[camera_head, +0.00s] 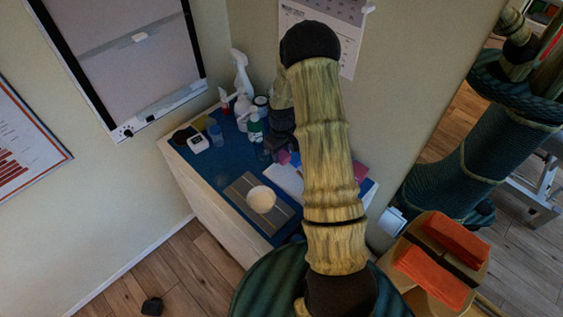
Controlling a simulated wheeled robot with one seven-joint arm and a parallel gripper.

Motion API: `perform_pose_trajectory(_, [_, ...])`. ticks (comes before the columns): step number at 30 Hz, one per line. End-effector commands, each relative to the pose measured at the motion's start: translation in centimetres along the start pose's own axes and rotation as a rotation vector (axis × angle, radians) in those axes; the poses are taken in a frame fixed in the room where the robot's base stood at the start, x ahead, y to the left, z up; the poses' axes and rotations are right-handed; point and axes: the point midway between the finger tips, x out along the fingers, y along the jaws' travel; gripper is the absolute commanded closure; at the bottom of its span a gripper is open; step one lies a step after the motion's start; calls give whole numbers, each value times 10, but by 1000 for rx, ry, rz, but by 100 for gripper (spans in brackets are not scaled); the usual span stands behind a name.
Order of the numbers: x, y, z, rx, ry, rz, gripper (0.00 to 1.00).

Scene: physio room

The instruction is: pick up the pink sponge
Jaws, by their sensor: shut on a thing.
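The pink sponge (283,157) shows as a small pink patch just left of my arm, low over the back part of the blue-topped counter. My gripper (279,150) is a dark shape there, partly hidden behind my pale ribbed arm link. It is shut on the pink sponge. The fingertips are small and dark, and I cannot tell whether the sponge is clear of the counter.
The blue counter (220,164) holds a white bowl (261,199) on a grey mat (240,186), a white spray bottle (241,75), several bottles and a small white device (198,143). A magenta item (360,171) lies right of my arm. Walls stand close behind.

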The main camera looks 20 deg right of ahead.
Motion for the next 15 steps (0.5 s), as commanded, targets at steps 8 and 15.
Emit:
perform_pose_trajectory(8, [-8,0,1,0,-2,-1,84])
perform_pose_trajectory(15, [-8,0,0,0,-1,-1,84])
